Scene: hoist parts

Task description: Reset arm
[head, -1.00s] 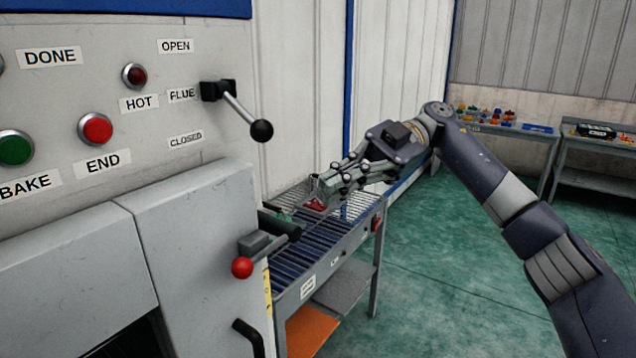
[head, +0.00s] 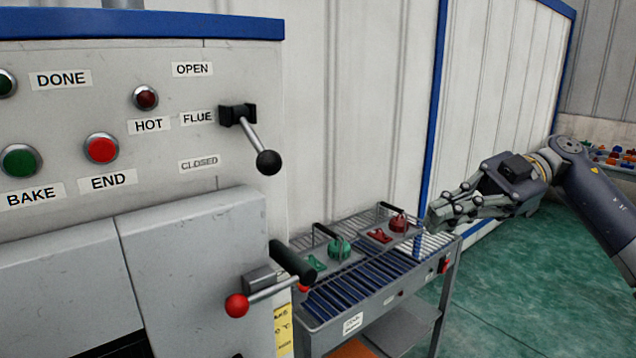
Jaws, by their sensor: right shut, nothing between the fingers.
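My right gripper (head: 450,212) is shut and empty. It is held in the air by the right end of the roller table (head: 350,295), close to the tray with red parts. My right arm (head: 592,195) comes in from the right edge. My left gripper is not in view.
The oven panel (head: 120,215) fills the left, with a flue lever (head: 258,145) and a red-knobbed door handle (head: 237,305) sticking out. Trays with green parts (head: 338,248) and red parts (head: 398,223) stand on the roller table. Green floor (head: 530,300) at the right is clear.

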